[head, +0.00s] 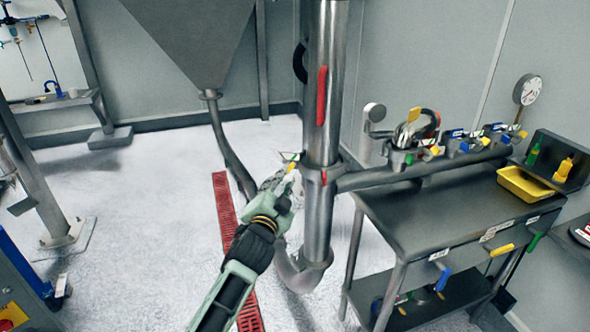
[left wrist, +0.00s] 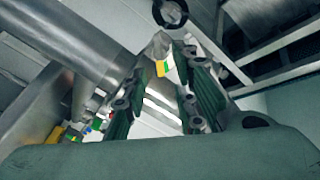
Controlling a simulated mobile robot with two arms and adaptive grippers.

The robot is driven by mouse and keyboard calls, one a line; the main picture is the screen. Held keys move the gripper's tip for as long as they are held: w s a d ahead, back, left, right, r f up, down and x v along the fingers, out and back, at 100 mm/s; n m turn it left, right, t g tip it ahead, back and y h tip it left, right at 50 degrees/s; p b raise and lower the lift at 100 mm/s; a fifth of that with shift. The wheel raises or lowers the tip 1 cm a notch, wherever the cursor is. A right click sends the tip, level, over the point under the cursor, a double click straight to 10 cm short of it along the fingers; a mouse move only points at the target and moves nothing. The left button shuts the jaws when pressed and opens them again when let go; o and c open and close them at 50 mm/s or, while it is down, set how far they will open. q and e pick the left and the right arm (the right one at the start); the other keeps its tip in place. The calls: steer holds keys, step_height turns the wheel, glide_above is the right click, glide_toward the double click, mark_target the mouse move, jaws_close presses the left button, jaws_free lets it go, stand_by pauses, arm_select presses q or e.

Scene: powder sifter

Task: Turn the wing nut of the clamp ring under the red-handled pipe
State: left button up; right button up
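The red-handled pipe (head: 319,130) stands upright in the middle of the head view, with its red handle (head: 322,95) on the front. The clamp ring (head: 316,174) circles it lower down, with a small red part on its front. My left gripper (head: 291,178) is just left of the clamp ring. In the left wrist view its two fingers (left wrist: 160,80) stand apart with a gap between them. A small yellow piece (left wrist: 162,68) shows between the fingertips; I cannot tell if it is the wing nut or if it is touched. My right gripper is not in view.
A side pipe (head: 425,170) with several valves runs right above a steel table (head: 440,222) holding a yellow tray (head: 524,185). A hopper (head: 195,35) hangs at upper left. A red floor grate (head: 226,215) lies below. The floor at left is largely clear.

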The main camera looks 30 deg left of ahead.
arm_select(q)
steer(key=x, duration=0.6)
steer(key=shift+p, duration=0.4)
steer(key=shift+w, duration=0.15)
steer(key=shift+c, duration=0.5)
jaws_close()
